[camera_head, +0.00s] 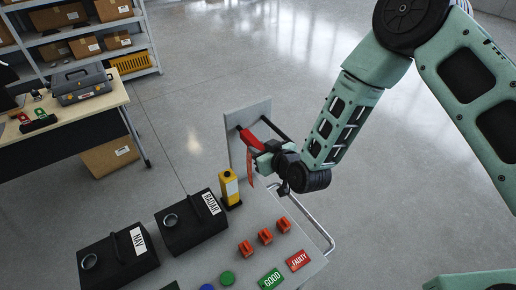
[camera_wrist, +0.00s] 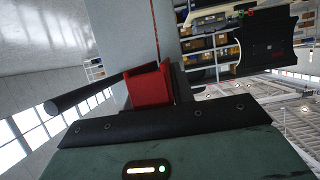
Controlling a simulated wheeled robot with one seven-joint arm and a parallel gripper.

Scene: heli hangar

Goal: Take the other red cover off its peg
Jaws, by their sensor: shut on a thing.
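A red cover (camera_head: 251,139) is at the upright grey panel (camera_head: 236,150) at the cart's far end, with a red strip (camera_head: 249,165) hanging below it. My gripper (camera_head: 267,152) is shut on this cover. In the wrist view the red cover (camera_wrist: 150,87) shows just beyond the dark edge of my gripper. Whether a peg is still inside the cover is hidden. A bare dark peg (camera_head: 274,128) sticks out of the panel beside the cover; it also shows in the wrist view (camera_wrist: 80,92). No second red cover shows clearly.
The cart top holds a NAV box (camera_head: 118,260), a RADAR box (camera_head: 190,222), a yellow device (camera_head: 230,187), several small orange-red blocks (camera_head: 265,237), and GOOD (camera_head: 271,279) and FAULTY (camera_head: 298,260) labels. A workbench (camera_head: 70,118) and shelves stand at left. Floor right of the panel is clear.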

